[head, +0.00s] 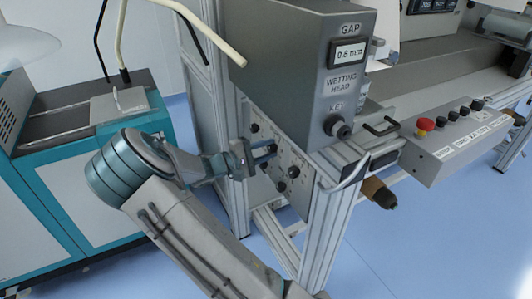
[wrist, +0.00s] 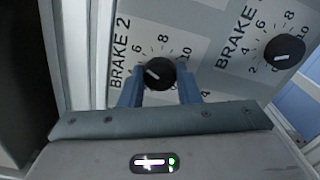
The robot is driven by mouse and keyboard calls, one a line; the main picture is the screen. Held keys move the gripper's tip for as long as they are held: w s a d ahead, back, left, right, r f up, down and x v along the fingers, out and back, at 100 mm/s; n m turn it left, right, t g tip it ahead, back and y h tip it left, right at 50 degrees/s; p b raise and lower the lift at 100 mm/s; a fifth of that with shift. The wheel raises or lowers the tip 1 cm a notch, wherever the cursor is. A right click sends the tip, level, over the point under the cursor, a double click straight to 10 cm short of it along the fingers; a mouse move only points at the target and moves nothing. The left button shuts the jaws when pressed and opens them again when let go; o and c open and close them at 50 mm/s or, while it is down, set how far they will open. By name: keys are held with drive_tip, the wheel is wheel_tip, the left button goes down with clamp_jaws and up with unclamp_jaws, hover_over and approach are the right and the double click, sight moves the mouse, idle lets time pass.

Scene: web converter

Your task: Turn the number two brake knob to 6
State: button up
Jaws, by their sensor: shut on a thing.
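The number two brake knob (wrist: 160,73) is black and round, beside the label BRAKE 2 in the wrist view. Its white line points to the upper left in that view; the exact number it meets is hard to read. The printed 6 (wrist: 140,28) is on the dial above the knob, with 8 and 10 to its right. My gripper (wrist: 160,90) has its two blue fingers on either side of the knob, shut on it. In the head view my gripper (head: 266,154) reaches the knob panel from the left, partly covering the knob.
A second brake knob (wrist: 285,51) sits to the right in the wrist view. Other black knobs, such as one at the lower right (head: 293,171), are close to my gripper. The grey wetting head box (head: 300,75) overhangs the panel (head: 300,194). A metal frame post (head: 325,235) stands at right.

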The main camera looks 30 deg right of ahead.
idle(0.4)
drive_tip(key=o, duration=1)
drive_tip(key=shift+a, duration=0.1)
drive_tip(key=a, duration=0.4)
drive_tip(key=a+p, duration=0.1)
drive_tip(key=a, duration=0.8)
drive_tip(key=shift+s+a+p, duration=0.25)
drive_tip(key=shift+a+p, duration=0.05)
drive_tip(key=shift+a, duration=0.05)
